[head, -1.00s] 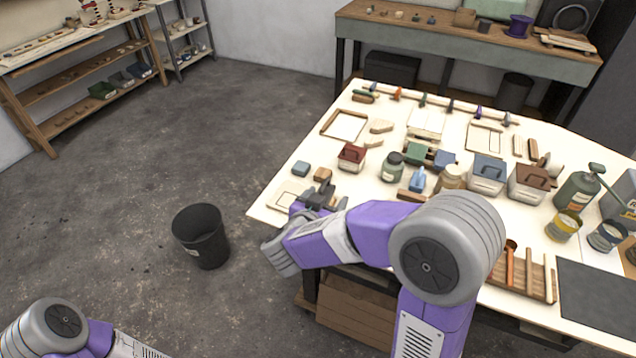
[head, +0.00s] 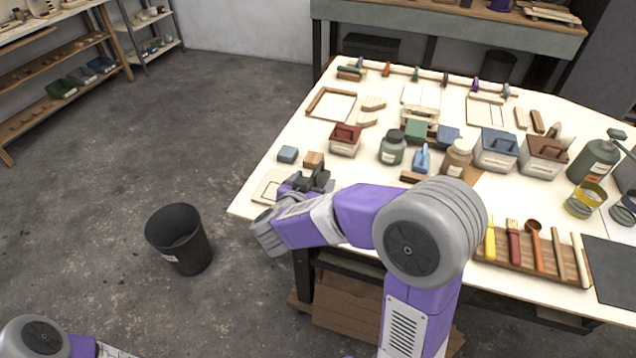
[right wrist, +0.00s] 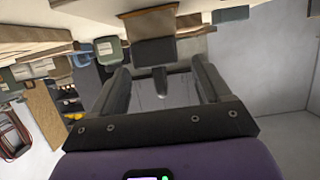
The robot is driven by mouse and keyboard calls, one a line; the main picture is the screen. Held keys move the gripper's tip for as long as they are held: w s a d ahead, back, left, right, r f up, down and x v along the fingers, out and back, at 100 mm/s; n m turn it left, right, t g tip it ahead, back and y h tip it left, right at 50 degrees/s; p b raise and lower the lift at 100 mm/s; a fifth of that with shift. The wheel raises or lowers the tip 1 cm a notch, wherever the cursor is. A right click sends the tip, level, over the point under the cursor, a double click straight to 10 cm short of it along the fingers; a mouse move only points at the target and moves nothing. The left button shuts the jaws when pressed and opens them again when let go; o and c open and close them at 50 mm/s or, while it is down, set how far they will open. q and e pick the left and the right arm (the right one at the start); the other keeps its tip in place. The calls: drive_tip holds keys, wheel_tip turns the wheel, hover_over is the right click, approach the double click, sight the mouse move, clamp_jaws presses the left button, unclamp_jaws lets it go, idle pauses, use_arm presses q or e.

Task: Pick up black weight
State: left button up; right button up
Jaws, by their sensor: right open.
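My right gripper (head: 310,181) is at the table's near left corner, low over the top and just in front of a small brown wooden block (head: 313,159). In the right wrist view, which is upside down, its dark fingers (right wrist: 160,70) are apart with nothing gripped. A dark block with a small knob (right wrist: 155,51) shows ahead, in line with the gap between the fingertips; it looks like the black weight. In the head view I cannot tell it from the dark fingers. My left gripper is out of view.
A teal block (head: 287,154) and a red-topped box (head: 345,140) stand close by. Bottles and bins crowd the table's middle. A tool tray (head: 520,254) lies at the near right. A black bin (head: 180,238) stands on the floor left of the table.

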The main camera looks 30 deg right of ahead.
sight(319, 178)
drive_tip(key=b+x, duration=0.1)
drive_tip(key=x, duration=0.3)
drive_tip(key=shift+f+b, duration=0.25)
drive_tip(key=shift+b, duration=0.05)
drive_tip(key=shift+r, duration=0.15)
clamp_jaws()
